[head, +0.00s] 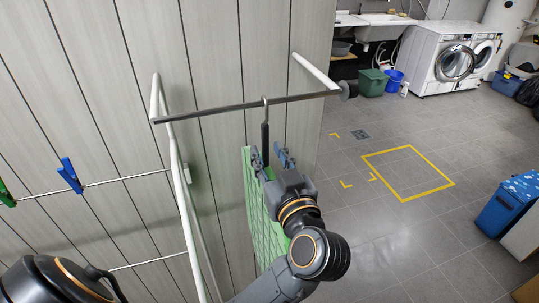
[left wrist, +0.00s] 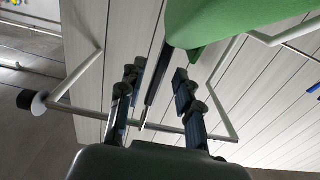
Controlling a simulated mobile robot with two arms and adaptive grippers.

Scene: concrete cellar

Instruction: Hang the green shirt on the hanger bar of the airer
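The green shirt (head: 256,215) hangs below the hanger bar (head: 215,107) of the airer, beside the panelled wall. Its dark hanger (head: 265,136) rises from the shirt, and its hook appears to sit over the bar. My left gripper (head: 270,157) is just below the bar, partly in front of the shirt, with its fingers apart. In the left wrist view, the hanger stem (left wrist: 155,88) runs between the open fingers (left wrist: 157,85) with gaps at both sides. The shirt (left wrist: 230,22) fills the top there. My right gripper is not in view.
Blue (head: 70,175) and green (head: 6,194) pegs sit on an airer line at left. A white airer post (head: 185,205) stands left of the shirt. Open floor with a yellow-marked square (head: 408,173) lies at right. Washing machines (head: 455,63) stand far back, and a blue bin (head: 508,203) at right.

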